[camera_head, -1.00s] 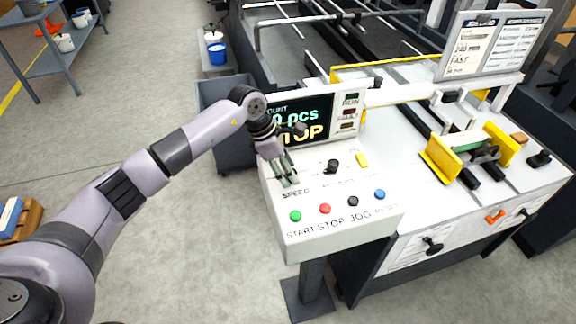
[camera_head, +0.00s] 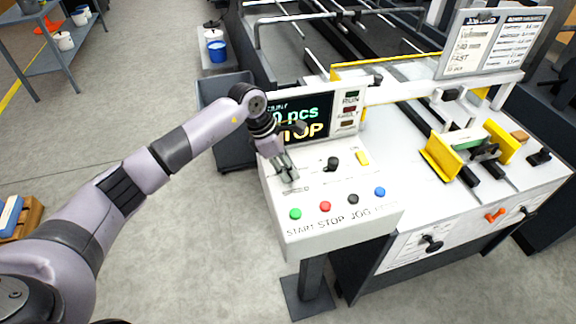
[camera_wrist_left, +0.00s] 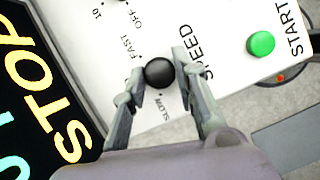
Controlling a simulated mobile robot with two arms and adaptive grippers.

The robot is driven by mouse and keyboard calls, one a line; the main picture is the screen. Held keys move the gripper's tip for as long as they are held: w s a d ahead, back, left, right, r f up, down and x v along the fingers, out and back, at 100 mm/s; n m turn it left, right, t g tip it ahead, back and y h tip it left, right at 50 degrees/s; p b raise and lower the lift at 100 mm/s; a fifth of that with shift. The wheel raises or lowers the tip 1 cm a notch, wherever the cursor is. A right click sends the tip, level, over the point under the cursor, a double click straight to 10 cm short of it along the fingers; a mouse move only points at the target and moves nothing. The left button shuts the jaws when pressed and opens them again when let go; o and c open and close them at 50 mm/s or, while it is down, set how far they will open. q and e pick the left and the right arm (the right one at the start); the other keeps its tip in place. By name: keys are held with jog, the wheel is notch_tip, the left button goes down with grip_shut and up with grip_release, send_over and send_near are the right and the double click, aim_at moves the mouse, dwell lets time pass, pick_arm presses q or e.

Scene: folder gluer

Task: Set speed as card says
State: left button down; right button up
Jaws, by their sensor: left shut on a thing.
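My left gripper (camera_head: 288,178) points down at the left part of the white control panel (camera_head: 330,225). In the left wrist view its fingers are closed around a round black speed knob (camera_wrist_left: 159,72), one finger on each side. The printed words SPEED, FAST and SLOW stand around the knob, with FAST and SLOW on opposite sides. I cannot make out a pointer mark on the knob. The job card (camera_head: 470,48) stands at the upper right and has a line reading FAST. My right gripper is not in view.
Green (camera_head: 295,214), red (camera_head: 325,206), black (camera_head: 353,199) and blue (camera_head: 380,192) buttons line the panel's front. Another black knob (camera_head: 333,163) and a yellow switch (camera_head: 362,158) sit behind them. The display (camera_head: 303,120) behind my gripper reads STOP.

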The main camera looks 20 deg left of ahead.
pick_arm(q)
jog(key=shift+f+b, duration=0.15)
jog(key=shift+b, duration=0.5)
jog(key=m+g+b, duration=0.1)
jog(key=m+b, duration=0.1)
jog(key=b, duration=0.1)
jog(key=m+g+b, duration=0.1)
jog(key=m+b, duration=0.2)
jog(key=b, duration=0.1)
jog(key=m+b, duration=0.2)
jog(key=b, duration=0.1)
jog(key=shift+w+m+g+b, duration=0.3)
jog(key=shift+w+g+b, duration=0.05)
jog(key=shift+g+b, duration=0.05)
jog(key=shift+m+g+b, duration=0.4)
jog(key=shift+m+b, duration=0.4)
jog(key=shift+m, duration=0.3)
jog(key=shift+w+d+r+m+g+y+b, duration=0.15)
jog(key=shift+m+y+b, duration=0.1)
jog(key=shift+m, duration=0.25)
jog(key=shift+s+a+r+m+g+y+b, duration=0.1)
jog(key=shift+m+g+y+b, duration=0.1)
jog(key=shift+m, duration=0.3)
jog(key=c, duration=1.3)
grip_release()
